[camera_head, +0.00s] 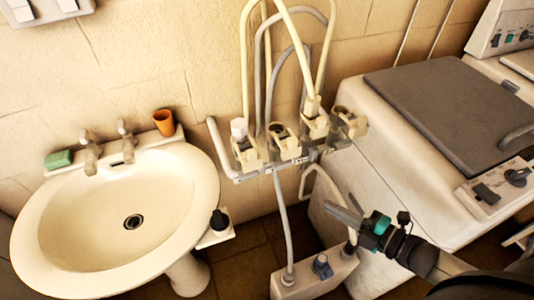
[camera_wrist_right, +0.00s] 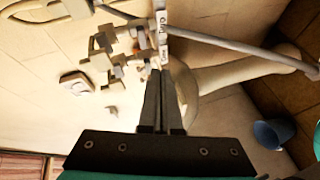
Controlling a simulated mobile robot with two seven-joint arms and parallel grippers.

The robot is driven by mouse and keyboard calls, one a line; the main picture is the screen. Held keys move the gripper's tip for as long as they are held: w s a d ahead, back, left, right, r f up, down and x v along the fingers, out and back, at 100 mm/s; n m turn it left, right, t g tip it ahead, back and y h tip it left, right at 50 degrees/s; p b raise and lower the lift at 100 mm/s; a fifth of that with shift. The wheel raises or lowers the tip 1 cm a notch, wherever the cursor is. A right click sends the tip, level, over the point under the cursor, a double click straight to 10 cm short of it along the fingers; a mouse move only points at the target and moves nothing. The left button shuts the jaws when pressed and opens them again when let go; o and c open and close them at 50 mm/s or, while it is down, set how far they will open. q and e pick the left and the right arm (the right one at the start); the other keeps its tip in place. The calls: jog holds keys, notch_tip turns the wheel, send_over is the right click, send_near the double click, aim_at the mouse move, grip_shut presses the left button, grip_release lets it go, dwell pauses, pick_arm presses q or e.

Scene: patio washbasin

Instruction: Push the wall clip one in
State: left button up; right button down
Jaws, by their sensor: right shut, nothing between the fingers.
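A row of several beige wall clips (camera_head: 283,140) sits on a narrow rail on the tiled wall, with cream and grey hoses running up from it. I cannot tell which clip is number one. The clips also show at the upper left of the right wrist view (camera_wrist_right: 105,42), beside small labels on the rail. My right gripper (camera_head: 340,208) is in front of and below the rail, to the right of it, apart from the clips. In the right wrist view its two dark fingers (camera_wrist_right: 163,75) are together and empty. My left gripper is not in view.
A white washbasin (camera_head: 30,235) with two taps, an orange cup (camera_head: 164,122) and green soap (camera_head: 58,159) stands left. A white washing machine (camera_head: 385,185) with a grey lid (camera_head: 450,105) stands right. A pale box with hoses (camera_head: 315,277) is below the rail.

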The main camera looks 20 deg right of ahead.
jog(key=s+a+r+n+y, duration=0.1)
jog(key=a+r+n+y, duration=0.2)
jog(key=r, duration=0.3)
jog(key=a+r+n+g+y+p, duration=0.1)
jog(key=a+r+n+y, duration=0.2)
jog(key=r, duration=0.3)
jog(key=shift+s+a+r+n, duration=0.15)
jog(key=shift+s+n, duration=0.25)
jog(key=shift+n, duration=0.1)
jog(key=shift+w+a, duration=0.1)
send_near(248, 159)
jog(key=a, duration=0.4)
jog(key=shift+w+a+r+p, duration=0.15)
jog(key=shift+w+p, duration=0.25)
jog(key=shift+w, duration=1.6)
